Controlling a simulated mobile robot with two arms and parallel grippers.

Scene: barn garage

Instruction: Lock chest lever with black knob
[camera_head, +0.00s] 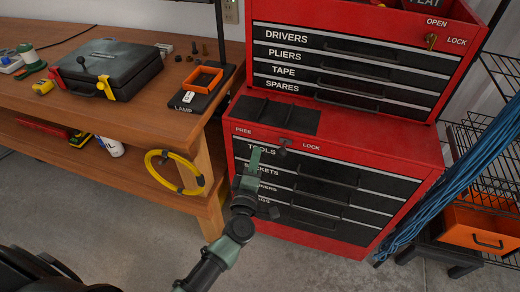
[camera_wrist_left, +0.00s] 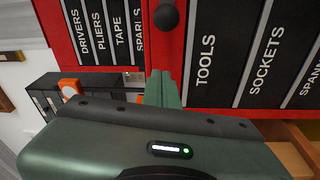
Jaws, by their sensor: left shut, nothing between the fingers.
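The red lower chest (camera_head: 340,245) has a small lever with a black knob (camera_head: 283,143) on its top front edge, between the painted words FREE and LOCK. The knob sits a little nearer LOCK. In the left wrist view the round black knob (camera_wrist_left: 166,16) shows at the top, just beyond my fingertips. My left gripper (camera_head: 255,154) is shut and empty, in front of the TOOLS drawer and left of the knob, apparently apart from it. Its green fingers also show in the left wrist view (camera_wrist_left: 164,86). My right gripper is not in view.
The upper red chest (camera_head: 395,107) has a brass lever (camera_head: 431,40) near OPEN and LOCK. A wooden workbench (camera_head: 120,115) at left holds a black case (camera_head: 108,68) and an orange tray (camera_head: 202,79). Blue cable (camera_head: 455,185) and a wire rack (camera_head: 495,150) stand at right.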

